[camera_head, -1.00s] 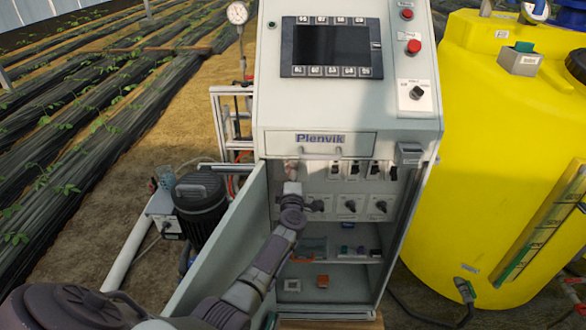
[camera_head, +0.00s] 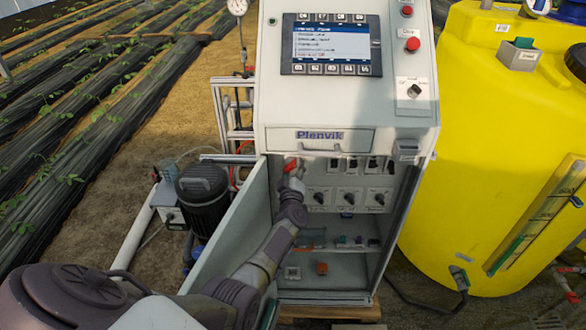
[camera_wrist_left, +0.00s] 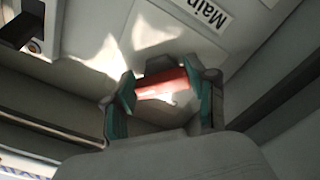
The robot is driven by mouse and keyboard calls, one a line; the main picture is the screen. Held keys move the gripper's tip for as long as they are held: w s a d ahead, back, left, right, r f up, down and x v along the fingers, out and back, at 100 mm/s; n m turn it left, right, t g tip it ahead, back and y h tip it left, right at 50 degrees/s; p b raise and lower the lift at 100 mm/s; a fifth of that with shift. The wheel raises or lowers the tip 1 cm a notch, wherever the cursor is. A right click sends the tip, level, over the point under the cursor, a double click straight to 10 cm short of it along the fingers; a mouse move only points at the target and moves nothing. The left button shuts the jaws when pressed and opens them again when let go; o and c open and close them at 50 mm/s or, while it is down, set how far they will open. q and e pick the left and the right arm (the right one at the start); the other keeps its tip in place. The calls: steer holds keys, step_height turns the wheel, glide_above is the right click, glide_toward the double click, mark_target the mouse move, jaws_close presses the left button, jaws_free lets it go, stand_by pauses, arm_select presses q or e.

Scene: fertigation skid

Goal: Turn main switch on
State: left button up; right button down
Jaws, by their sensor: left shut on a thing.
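The main switch has a red handle (camera_head: 290,165) at the upper left inside the open cabinet. In the left wrist view the red handle (camera_wrist_left: 163,84) lies between the teal-lined fingers, below a label reading "Main" (camera_wrist_left: 210,13). My left gripper (camera_head: 294,172) is shut on this handle, and its fingers (camera_wrist_left: 163,88) touch both ends of it. The gripper hides part of the switch in the head view. The control panel screen (camera_head: 331,44) above is lit and shows a list of text lines. My right gripper is not in view.
The open cabinet door (camera_head: 222,240) stands left of my left arm. Breakers (camera_head: 353,164) and black rotary switches (camera_head: 349,198) sit right of the gripper. A lower shelf (camera_head: 345,250) holds small parts. A yellow tank (camera_head: 490,130) stands at the right and a dark motor (camera_head: 202,195) at the left.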

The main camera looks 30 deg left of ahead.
arm_select(q)
steer(key=shift+f, duration=0.15)
stand_by(0.3)
steer(key=o, duration=1.2)
steer(key=shift+c, duration=0.2)
steer(key=v, duration=1.2)
steer(key=shift+s, duration=0.1)
